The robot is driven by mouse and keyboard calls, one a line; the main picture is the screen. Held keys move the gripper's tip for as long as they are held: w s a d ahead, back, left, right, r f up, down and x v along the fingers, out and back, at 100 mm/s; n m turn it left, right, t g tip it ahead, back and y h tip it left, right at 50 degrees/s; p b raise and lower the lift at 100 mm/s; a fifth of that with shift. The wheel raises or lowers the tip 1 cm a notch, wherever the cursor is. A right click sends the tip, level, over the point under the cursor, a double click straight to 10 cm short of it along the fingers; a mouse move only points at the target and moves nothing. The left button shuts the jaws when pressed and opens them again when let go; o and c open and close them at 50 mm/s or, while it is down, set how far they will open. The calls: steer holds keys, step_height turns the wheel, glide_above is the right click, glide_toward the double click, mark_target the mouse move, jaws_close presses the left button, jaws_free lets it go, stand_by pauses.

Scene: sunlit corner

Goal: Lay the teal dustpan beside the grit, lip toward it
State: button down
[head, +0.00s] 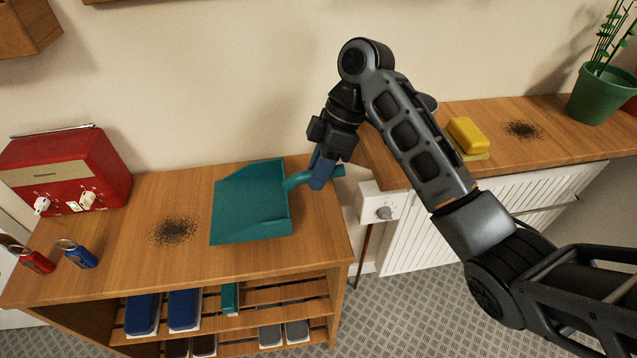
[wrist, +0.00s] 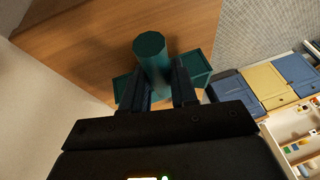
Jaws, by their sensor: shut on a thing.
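The teal dustpan (head: 250,205) is at the right part of the wooden shelf top in the head view, its open lip facing left. My gripper (head: 320,172) is shut on its handle at the right. In the wrist view the handle (wrist: 152,62) stands between the two fingers (wrist: 158,88), and parts of the pan show behind them. A dark patch of grit (head: 174,231) lies on the same top, a short gap left of the lip. I cannot tell whether the pan touches the wood. A second patch of grit (head: 524,130) lies on the right-hand ledge.
A red radio (head: 66,170), a red key tag (head: 37,262) and a blue key tag (head: 83,257) are at the left of the shelf top (head: 130,275). A yellow sponge-like block (head: 467,135) and a green plant pot (head: 600,94) stand on the right ledge, above a white radiator (head: 430,230).

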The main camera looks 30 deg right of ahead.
steer(key=shift+f, duration=1.6)
steer(key=c, duration=0.9)
jaws_free()
steer(key=p+v, duration=0.2)
steer(key=v, duration=1)
